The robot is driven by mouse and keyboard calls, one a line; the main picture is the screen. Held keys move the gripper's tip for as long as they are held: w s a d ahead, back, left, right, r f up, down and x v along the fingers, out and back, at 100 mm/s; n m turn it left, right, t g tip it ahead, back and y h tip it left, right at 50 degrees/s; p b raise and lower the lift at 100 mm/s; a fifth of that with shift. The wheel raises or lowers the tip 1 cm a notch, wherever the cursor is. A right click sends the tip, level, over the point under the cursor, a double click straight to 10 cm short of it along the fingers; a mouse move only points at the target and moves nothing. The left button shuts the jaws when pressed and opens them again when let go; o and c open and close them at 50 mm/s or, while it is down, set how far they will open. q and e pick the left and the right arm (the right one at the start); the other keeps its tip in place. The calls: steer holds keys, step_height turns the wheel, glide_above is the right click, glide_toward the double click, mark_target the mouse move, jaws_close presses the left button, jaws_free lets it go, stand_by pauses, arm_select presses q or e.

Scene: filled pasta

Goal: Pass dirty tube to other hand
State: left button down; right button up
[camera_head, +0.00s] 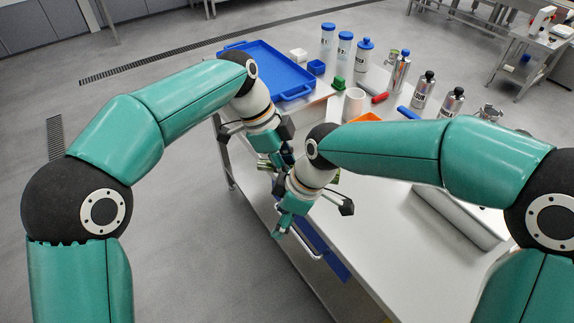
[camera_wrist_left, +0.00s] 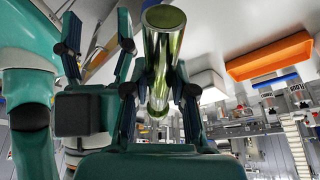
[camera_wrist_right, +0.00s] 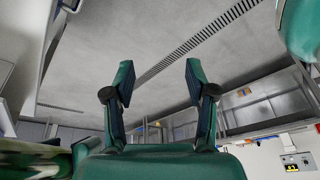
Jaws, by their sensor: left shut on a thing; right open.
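The dirty tube (camera_wrist_left: 162,62) is a shiny, greenish metallic cylinder in the left wrist view. It stands between the fingers of my left gripper (camera_wrist_left: 160,95), which is shut on it. In the head view my left gripper (camera_head: 284,160) is over the near table edge, and the tube is mostly hidden there by the arms. My right gripper (camera_head: 296,238) is just in front of it, pointing down. Its fingers (camera_wrist_right: 160,78) are spread with nothing between them in the right wrist view. A blurred greenish cylinder, perhaps the tube, shows at that view's lower left.
A blue tray (camera_head: 265,70) lies at the far left of the table. A white cup (camera_head: 354,104), an orange container (camera_head: 367,117), blue-capped bottles (camera_head: 345,47) and dark-capped bottles (camera_head: 424,90) stand behind the grippers. The near table surface (camera_head: 385,225) is largely clear.

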steer(key=s+d+f+m, duration=0.2)
steer(key=d+f+m, duration=0.15)
steer(key=f, duration=0.55)
steer(key=s+d+f+m, duration=0.25)
steer(key=f+m, duration=0.25)
steer(key=f, duration=0.4)
steer(key=s+d+f+m, duration=0.4)
steer(key=s+f+m, duration=0.4)
steer(key=s+f, duration=0.1)
steer(key=shift+d+f, duration=0.35)
steer(key=shift+f, duration=0.15)
